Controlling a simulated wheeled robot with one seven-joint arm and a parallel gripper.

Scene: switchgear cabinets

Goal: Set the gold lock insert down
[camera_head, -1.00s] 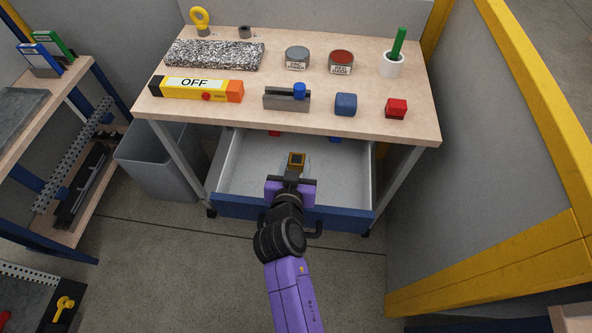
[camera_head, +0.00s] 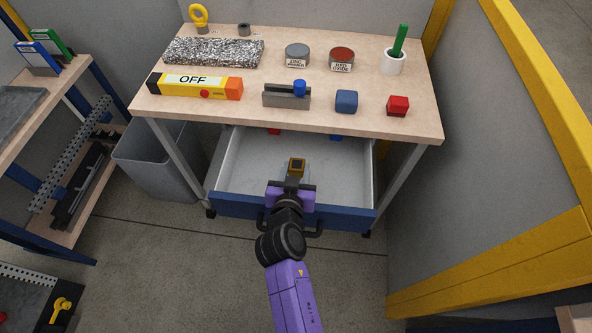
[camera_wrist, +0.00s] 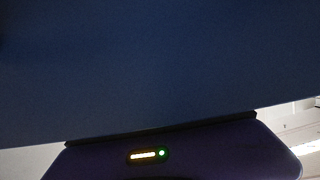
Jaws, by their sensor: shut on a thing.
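The gold lock insert (camera_head: 297,164) is a small gold block with a dark centre, held at the tip of my gripper (camera_head: 295,173) in the head view. My gripper is shut on it and sits over the open drawer (camera_head: 245,172), just inside the blue drawer front (camera_head: 235,207). I cannot tell how high the insert is above the drawer floor. In the wrist view a dark blue surface fills most of the picture, and neither the fingertips nor the insert show there.
The workbench top (camera_head: 220,113) overhangs the back of the drawer. A red thing (camera_head: 274,131) and a blue thing (camera_head: 336,137) show at the drawer's back, partly hidden. The drawer floor is clear on both sides of my gripper. A grey bin (camera_head: 160,160) stands left.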

